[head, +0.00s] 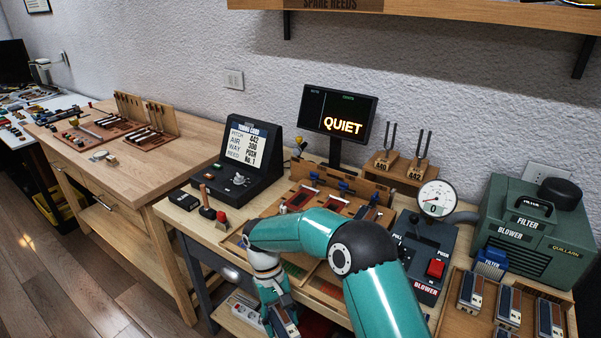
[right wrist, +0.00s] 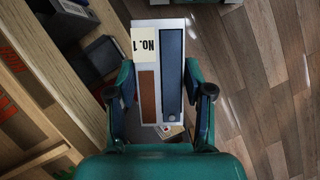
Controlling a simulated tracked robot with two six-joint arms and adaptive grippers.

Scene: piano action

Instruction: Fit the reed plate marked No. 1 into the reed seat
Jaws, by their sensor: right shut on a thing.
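My right gripper (head: 279,312) is low in front of the bench in the head view, its arm arching across the bench front. In the right wrist view the right gripper (right wrist: 160,72) is shut on the reed plate marked No. 1 (right wrist: 146,82). The plate has a pale frame, a dark blue-grey strip, a brown strip and a cream label reading "No. 1". It hangs over the floor, clear of the bench. The wooden action unit (head: 336,203) with red and blue parts stands behind my arm, which partly hides it; I cannot make out the reed seat. My left gripper is not in view.
Several similar plates (head: 507,305) stand in a wooden tray at the lower right. The blower control box (head: 435,269), pressure dial (head: 436,199) and green blower (head: 531,236) are right of my arm. The tuning console (head: 242,157) and the screen reading QUIET (head: 339,114) stand behind.

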